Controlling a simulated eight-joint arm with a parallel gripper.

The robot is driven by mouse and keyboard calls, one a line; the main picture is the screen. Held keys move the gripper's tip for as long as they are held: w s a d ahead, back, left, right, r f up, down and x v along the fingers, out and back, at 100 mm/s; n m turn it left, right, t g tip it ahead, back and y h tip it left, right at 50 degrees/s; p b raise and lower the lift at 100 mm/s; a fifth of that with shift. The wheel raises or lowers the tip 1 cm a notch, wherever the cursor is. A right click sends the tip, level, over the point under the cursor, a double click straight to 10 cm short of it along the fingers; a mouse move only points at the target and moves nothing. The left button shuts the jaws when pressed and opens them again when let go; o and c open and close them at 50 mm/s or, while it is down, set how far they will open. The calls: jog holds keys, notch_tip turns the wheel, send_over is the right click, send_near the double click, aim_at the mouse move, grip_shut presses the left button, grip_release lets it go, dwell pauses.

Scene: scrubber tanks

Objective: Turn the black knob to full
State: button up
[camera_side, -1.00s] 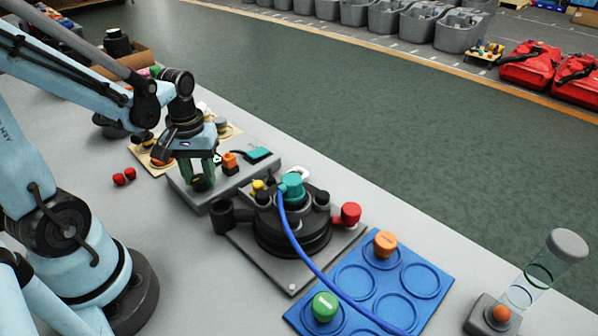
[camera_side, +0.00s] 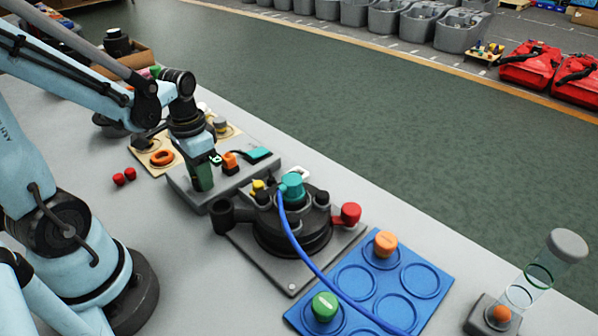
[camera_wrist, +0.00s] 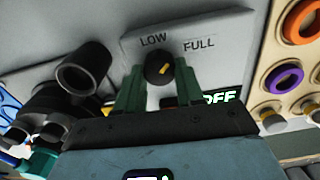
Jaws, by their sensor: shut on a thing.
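The black knob (camera_wrist: 158,68) shows in the wrist view on a grey control panel (camera_wrist: 225,25). Its yellow mark points right and slightly up, toward the FULL label's side. The LOW label (camera_wrist: 153,40) is above the knob, and the FULL label (camera_wrist: 199,45) is above and to its right. The green fingers of my gripper (camera_wrist: 159,86) are shut on the knob, one on each side. In the side view my gripper (camera_side: 203,184) is down at the left end of the panel (camera_side: 232,187), and its fingers hide the knob.
An orange switch (camera_side: 230,160) and a teal-black piece (camera_side: 257,155) are on the panel beside my gripper. A round black tank unit (camera_side: 290,235) with a blue hose stands to the right. A wooden board with rings (camera_side: 158,160) lies behind left.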

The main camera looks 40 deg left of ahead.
jog(key=shift+m, duration=1.2)
jog(key=o, duration=1.1)
jog(key=shift+c, duration=0.2)
notch_tip(320, 180, up, 12)
jog(key=shift+d, duration=0.1)
